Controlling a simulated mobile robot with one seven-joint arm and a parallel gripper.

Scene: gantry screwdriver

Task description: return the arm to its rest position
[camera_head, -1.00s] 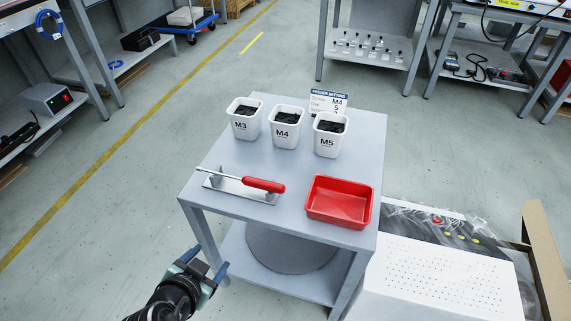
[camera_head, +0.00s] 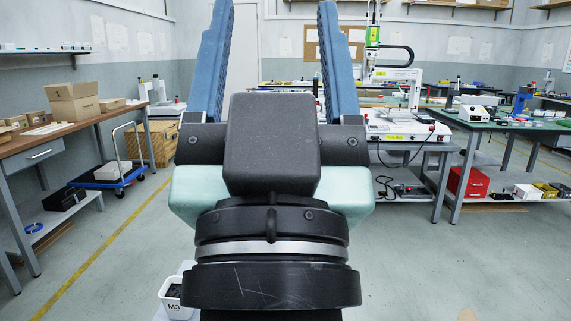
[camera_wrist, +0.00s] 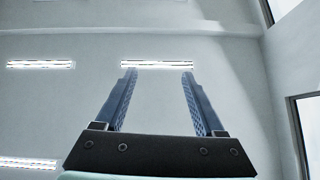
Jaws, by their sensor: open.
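My gripper (camera_head: 273,60) stands upright in the middle of the head view, close to the camera. Its two blue fingers point up and are wide apart, with nothing between them. In the wrist view my gripper (camera_wrist: 158,85) is also open and empty, and it points toward the ceiling with its lights (camera_wrist: 157,64). My wrist and arm hide most of the small table below. Only the white M3 cup (camera_head: 175,298) shows beside the arm at the bottom.
A wooden workbench (camera_head: 75,133) with boxes stands at the left. A blue trolley (camera_head: 108,176) is beside it. A gantry machine (camera_head: 400,122) stands on a bench behind, right of my gripper. A green-topped bench (camera_head: 500,119) is further right. Open floor (camera_head: 415,260) lies at the lower right.

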